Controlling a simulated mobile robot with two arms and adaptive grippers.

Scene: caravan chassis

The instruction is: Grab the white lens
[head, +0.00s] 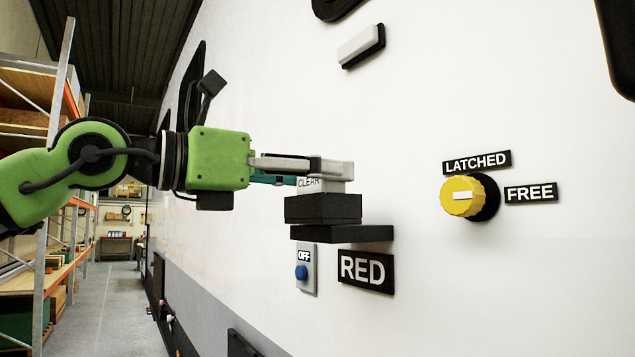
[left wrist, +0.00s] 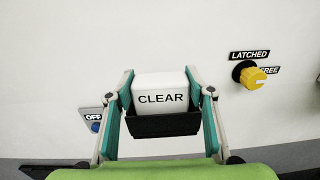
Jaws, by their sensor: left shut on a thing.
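The white lens (head: 322,187) is a pale block with the word CLEAR on its face. It has a black base (head: 322,208) under it, just over a black shelf (head: 345,233) on the white wall. I cannot tell whether the base touches the shelf. My left gripper (head: 318,169) comes in from the left and is shut on the lens. In the left wrist view the lens (left wrist: 160,88) stands upright between the two fingers, one on each side, with CLEAR facing the camera. My right gripper is not in view.
A RED label (head: 366,270) and an OFF panel with a blue button (head: 302,272) are below the shelf. A yellow knob (head: 462,196) labelled LATCHED and FREE is to the right. A white lamp (head: 360,45) is higher up. Racks (head: 45,200) stand at left.

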